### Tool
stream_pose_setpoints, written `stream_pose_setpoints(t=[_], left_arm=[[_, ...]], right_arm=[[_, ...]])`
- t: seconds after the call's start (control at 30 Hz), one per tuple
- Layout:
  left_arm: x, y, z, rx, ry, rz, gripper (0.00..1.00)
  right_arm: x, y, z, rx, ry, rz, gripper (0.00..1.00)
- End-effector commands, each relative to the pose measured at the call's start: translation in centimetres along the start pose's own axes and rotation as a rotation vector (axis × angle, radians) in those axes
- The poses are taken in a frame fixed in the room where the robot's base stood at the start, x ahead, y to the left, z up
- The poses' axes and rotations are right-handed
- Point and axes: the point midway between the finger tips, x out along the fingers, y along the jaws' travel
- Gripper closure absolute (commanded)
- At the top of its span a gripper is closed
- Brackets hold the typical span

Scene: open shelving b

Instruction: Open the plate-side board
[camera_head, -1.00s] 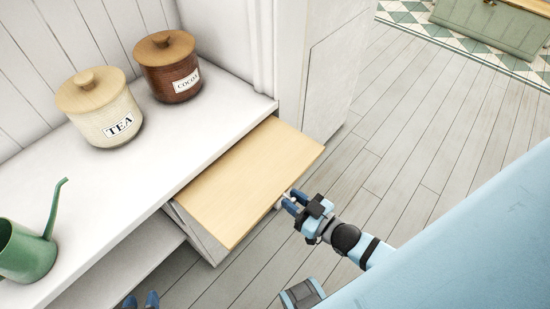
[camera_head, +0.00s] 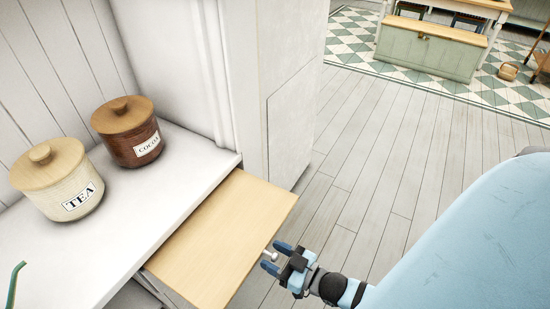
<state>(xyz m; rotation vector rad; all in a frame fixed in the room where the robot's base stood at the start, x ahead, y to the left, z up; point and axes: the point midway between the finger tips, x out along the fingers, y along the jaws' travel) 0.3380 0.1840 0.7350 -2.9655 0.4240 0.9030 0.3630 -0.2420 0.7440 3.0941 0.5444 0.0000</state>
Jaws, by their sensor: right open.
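A light wooden pull-out board (camera_head: 222,240) sticks out from under the white countertop (camera_head: 170,190), to the right of the jars. A small metal knob (camera_head: 270,256) is on its front edge. My right gripper (camera_head: 275,258) is at the front edge of the board, its blue fingers spread to either side of the knob. I cannot tell whether the fingers touch the knob. My left gripper is out of view.
A cream TEA jar (camera_head: 65,185) and a brown COCOA jar (camera_head: 128,135) stand on the counter. A green spout (camera_head: 14,285) shows at the left edge. A white cabinet side (camera_head: 290,120) rises behind the board. The plank floor (camera_head: 385,150) to the right is clear.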

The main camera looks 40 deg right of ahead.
Motion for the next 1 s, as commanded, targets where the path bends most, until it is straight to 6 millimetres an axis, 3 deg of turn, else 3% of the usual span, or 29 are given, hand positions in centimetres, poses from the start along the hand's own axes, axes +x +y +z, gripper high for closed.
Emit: stream_pose_setpoints(t=[0.17,0.5,0.7,1.0], left_arm=[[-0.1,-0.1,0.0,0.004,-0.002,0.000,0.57],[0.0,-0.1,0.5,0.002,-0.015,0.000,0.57],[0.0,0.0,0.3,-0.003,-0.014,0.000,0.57],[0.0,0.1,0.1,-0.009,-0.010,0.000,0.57]], right_arm=[[-1.4,0.0,0.1,0.001,-0.003,0.000,0.47],[-9.0,0.0,0.0,0.001,-0.005,0.000,0.47],[-12.4,0.0,0.0,0.000,-0.003,0.000,0.47],[-13.8,0.0,0.0,-0.001,0.000,0.000,0.47]])
